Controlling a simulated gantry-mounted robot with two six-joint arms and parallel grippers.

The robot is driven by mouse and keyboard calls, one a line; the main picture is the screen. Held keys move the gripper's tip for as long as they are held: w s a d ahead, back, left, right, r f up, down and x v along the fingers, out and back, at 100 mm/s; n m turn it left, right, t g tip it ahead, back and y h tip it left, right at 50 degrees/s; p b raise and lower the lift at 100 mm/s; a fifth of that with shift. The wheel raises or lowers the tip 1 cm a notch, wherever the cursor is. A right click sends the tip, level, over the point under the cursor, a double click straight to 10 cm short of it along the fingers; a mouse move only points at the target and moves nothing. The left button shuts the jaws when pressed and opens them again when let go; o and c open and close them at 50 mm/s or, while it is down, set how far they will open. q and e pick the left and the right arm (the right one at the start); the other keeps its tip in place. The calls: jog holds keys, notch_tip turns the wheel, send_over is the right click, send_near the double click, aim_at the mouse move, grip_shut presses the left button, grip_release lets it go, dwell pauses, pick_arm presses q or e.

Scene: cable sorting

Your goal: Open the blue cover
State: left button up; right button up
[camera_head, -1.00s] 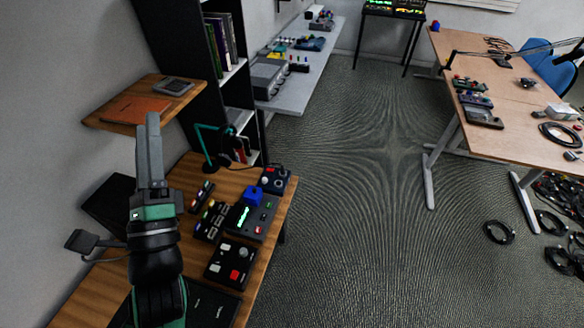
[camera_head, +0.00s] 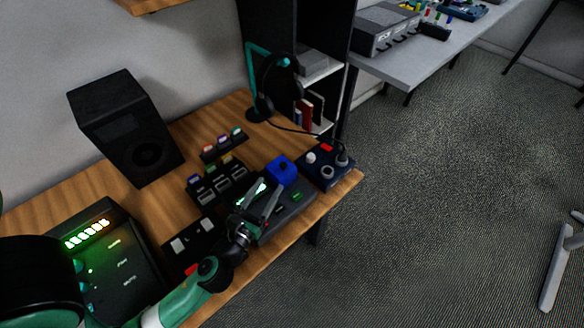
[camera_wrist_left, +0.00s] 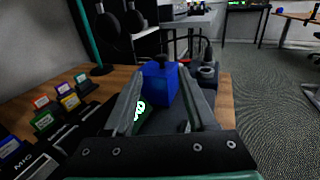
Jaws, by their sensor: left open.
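The blue cover (camera_head: 281,170) is a small blue box on a dark control panel (camera_head: 292,204) near the table's right edge. It looks shut. In the left wrist view the blue cover (camera_wrist_left: 159,84) stands straight ahead between my fingers, with a dark knob-like shape at its top. My left gripper (camera_head: 263,192) is open and empty, just short of the cover and above the panel. I cannot tell the exact gap between the fingertips and the cover. A lit green display shows beside the fingers. My right gripper is not in view.
Panels with buttons and switches (camera_head: 218,183) lie left of the gripper. A panel with knobs (camera_head: 326,166) sits right behind the cover. A headphone stand (camera_head: 256,85) and a black speaker (camera_head: 127,125) stand farther back. The table edge drops to open floor at right.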

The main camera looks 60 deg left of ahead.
aim_at(288, 161)
pick_arm(q)
jog(key=shift+w+a+r, duration=0.2)
jog(key=shift+w, duration=0.25)
jog(key=p+x, duration=0.1)
jog(key=x, duration=1)
jog(key=shift+w+a+f, duration=0.1)
jog(key=shift+w, duration=0.15)
grip_shut()
dwell(0.5)
